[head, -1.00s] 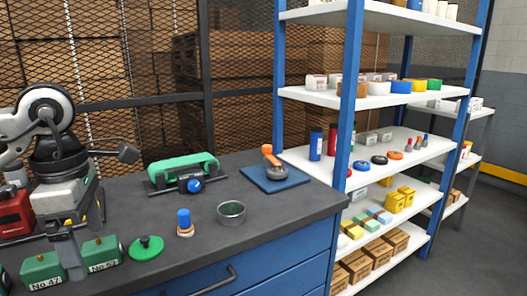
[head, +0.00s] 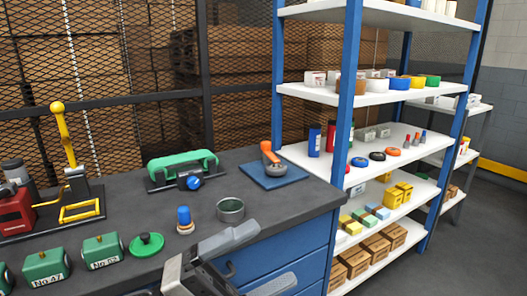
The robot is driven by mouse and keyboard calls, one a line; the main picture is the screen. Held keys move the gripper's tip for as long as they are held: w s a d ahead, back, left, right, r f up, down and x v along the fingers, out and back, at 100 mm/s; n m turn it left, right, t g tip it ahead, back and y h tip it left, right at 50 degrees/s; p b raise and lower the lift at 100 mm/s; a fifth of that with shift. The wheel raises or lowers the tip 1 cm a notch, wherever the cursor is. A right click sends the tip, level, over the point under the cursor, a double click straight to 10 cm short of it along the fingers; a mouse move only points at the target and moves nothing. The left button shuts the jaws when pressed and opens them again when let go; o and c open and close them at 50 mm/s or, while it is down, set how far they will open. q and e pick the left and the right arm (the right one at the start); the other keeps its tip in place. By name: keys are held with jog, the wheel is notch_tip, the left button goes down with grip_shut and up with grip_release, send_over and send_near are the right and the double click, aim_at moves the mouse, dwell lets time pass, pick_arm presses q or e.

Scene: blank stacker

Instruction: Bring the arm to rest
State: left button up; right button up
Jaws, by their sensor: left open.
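My left gripper (head: 268,256) shows at the bottom middle of the head view, in front of the workbench's blue drawers. Its two grey fingers are apart with nothing between them, pointing to the right. The rest of my left arm is below the picture edge. My right gripper is not in view.
The dark workbench (head: 123,212) holds green boxes marked with numbers (head: 102,251), a green knobbed disc (head: 147,244), a blue-topped stamp (head: 184,219), a round metal tin (head: 230,209), a green-handled device (head: 183,168), a yellow lever press (head: 78,195) and an orange-handled tool on a blue pad (head: 272,174). Shelving (head: 330,99) stands right.

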pick_arm(q)
jog(key=w+a+f+n+t+y, duration=0.2)
jog(key=a+f+n+t+y, duration=0.2)
jog(key=f+n+t+y, duration=0.55)
jog(key=w+a+f+n+t+y, duration=0.2)
jog(key=a+f+n+t+y, duration=0.25)
jog(key=n, duration=0.95)
jog(key=s+a+f+n+g+y, duration=0.2)
jog(key=s+f+n+g, duration=0.2)
jog(key=f, duration=0.4)
jog(key=s+a+f+n+g+y, duration=0.2)
jog(key=s+f+n+g+y, duration=0.1)
jog(key=s+f, duration=0.4)
jog(key=shift+s+a+f+n+g+y, duration=0.2)
jog(key=shift+a+f+n+g+y, duration=0.15)
jog(key=shift+f+n, duration=0.45)
